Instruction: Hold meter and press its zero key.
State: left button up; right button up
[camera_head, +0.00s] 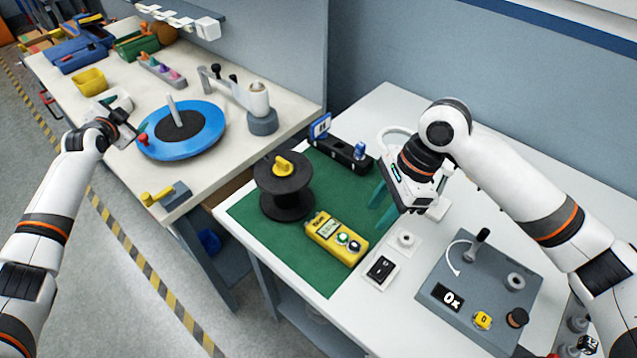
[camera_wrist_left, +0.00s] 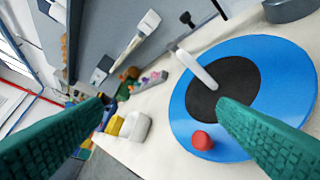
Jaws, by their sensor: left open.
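The yellow meter (camera_head: 336,238) lies on the green mat (camera_head: 300,262) in the head view. It has a small display and round keys, one green and one pale; their labels are too small to read. My right gripper (camera_head: 380,208) hangs above the mat's right edge, up and right of the meter. Its teal fingers are apart and nothing shows between them. My left gripper (camera_head: 136,138) is far from the meter, over the left bench by the blue disc (camera_head: 205,143). In the left wrist view its fingers (camera_wrist_left: 163,105) are wide apart and empty.
A black spool (camera_head: 286,195) with a yellow knob stands behind the meter. A black switch (camera_head: 381,268) is right of it. A grey box (camera_head: 455,313) with a display and yellow key sits at the front right. A red knob (camera_wrist_left: 202,141) is near my left fingers.

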pick_arm(q)
jog(key=w+d+m+g+h, duration=0.3)
jog(key=d+h, duration=0.3)
jog(key=d, duration=1.5)
jog(key=s+d+r+m+g+h, duration=0.2)
jog(key=s+d+m+g, duration=0.1)
jog(key=d, duration=1.2)
jog(key=m+g+y, duration=0.2)
jog(key=m+g, duration=0.9)
send_over(336, 234)
jog(key=w+a, duration=0.3)
jog(key=a, duration=0.1)
notch_tip(336, 234, down, 2)
jog(key=x, duration=1.1)
jog(key=shift+d+f, duration=0.15)
jog(key=shift+f, duration=0.2)
pick_arm(e)
jog(key=shift+s, duration=0.1)
pick_arm(q)
jog(key=c, duration=1.2)
jog(key=shift+c, duration=0.5)
pick_arm(e)
grip_shut()
